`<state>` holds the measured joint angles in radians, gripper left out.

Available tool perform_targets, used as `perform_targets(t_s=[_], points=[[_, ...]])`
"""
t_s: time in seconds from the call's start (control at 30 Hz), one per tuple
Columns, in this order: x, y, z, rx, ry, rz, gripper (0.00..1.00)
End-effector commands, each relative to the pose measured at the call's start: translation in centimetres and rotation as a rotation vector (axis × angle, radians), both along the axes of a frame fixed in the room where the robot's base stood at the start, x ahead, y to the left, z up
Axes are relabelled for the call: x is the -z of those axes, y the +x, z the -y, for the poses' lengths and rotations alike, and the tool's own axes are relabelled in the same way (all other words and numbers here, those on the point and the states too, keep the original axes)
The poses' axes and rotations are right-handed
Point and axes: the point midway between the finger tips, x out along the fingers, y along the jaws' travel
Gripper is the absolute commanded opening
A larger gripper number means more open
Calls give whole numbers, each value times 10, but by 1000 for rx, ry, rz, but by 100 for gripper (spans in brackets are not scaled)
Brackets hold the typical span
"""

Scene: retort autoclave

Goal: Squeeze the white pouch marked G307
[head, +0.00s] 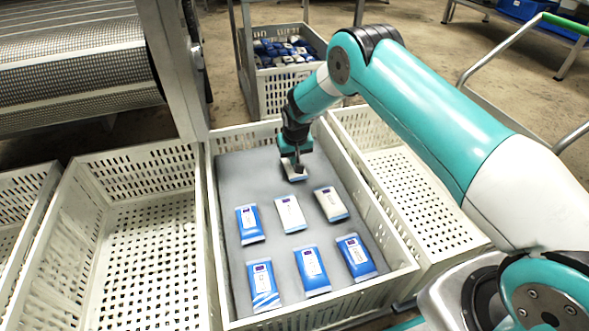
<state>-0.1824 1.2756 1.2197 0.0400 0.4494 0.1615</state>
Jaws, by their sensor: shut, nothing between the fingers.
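Several pouches lie on a grey sheet in the middle white crate (402,268). A mostly white pouch (291,214) lies in the middle of the group. Another whitish pouch (294,174) lies at the back, partly hidden by my gripper (298,168). The print on the pouches is too small to read, so I cannot tell which is G307. My gripper points down over the back pouch with its fingers shut and nothing between them. I cannot tell whether the fingertips touch that pouch.
A white and blue pouch (331,204) lies right of the middle one; several bluer pouches lie left and in front. Empty white crates stand at left (150,182) and right (462,244). A metal post (172,65) rises behind. A crate of pouches (246,73) stands farther back.

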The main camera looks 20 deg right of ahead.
Motion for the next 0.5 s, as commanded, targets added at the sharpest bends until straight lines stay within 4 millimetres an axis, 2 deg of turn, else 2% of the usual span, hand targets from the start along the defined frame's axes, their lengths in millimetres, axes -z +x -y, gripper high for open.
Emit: perform_targets(t_s=[0.5], points=[[7, 0, 0, 0, 0, 0, 0]])
